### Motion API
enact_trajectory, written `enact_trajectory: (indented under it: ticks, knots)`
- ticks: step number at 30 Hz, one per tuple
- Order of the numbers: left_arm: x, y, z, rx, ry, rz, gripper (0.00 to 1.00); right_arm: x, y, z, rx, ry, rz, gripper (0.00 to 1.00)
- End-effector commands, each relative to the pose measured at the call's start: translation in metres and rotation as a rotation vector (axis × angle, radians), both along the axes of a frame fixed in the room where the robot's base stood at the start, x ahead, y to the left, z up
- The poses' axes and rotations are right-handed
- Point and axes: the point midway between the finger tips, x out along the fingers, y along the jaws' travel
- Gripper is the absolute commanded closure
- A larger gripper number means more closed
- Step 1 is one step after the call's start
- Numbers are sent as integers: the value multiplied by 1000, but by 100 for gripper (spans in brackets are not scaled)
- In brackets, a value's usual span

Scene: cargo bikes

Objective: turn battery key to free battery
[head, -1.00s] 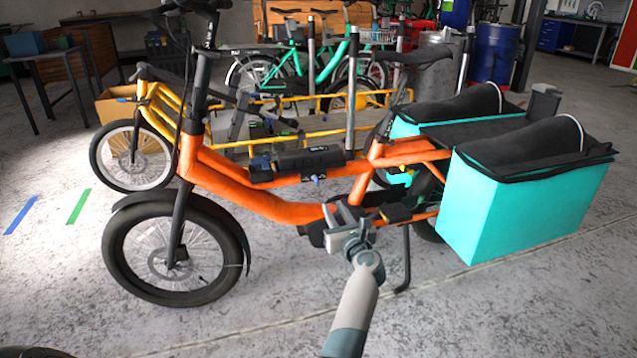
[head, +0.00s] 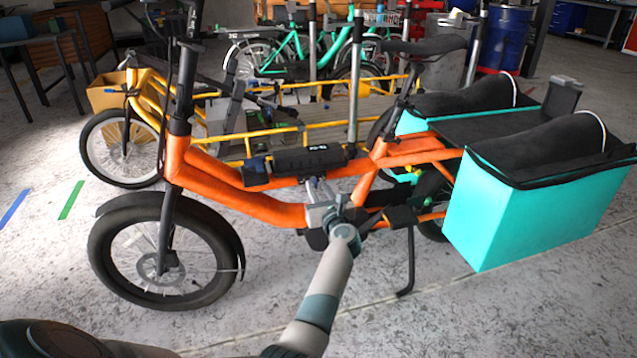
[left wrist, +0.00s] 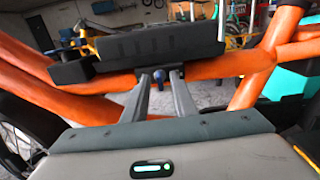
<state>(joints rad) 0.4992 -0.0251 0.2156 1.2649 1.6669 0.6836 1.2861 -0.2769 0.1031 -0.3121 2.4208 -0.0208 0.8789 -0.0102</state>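The black battery (head: 308,160) sits on the frame of the orange cargo bike (head: 265,206). It also shows across the upper part of the left wrist view (left wrist: 150,45). The small blue battery key (left wrist: 158,80) hangs under the frame tube below the battery. My left gripper (head: 320,186) reaches up to this spot from below. In the left wrist view its two fingers (left wrist: 160,77) are apart, with the key between their tips. I cannot tell whether either finger touches it. In the head view the fingers largely cover the key. My right gripper is not in view.
Teal cargo bags (head: 535,205) hang at the bike's rear on the right. The kickstand (head: 408,265) stands behind my left arm. A yellow cargo bike (head: 140,125) stands close behind. The floor in front is clear.

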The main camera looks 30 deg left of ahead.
Motion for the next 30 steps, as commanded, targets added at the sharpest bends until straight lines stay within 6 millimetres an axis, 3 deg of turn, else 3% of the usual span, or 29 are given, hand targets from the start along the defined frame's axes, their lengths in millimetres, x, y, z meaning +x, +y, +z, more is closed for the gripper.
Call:
enact_trajectory:
  ticks: [11, 15, 30]
  knots:
    - [0, 2, 0, 0, 0, -1, 75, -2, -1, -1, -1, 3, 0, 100]
    - [0, 2, 0, -1, -1, 0, 100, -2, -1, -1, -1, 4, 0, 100]
    - [0, 1, 2, 33, 40, 0, 100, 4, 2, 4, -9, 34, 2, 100]
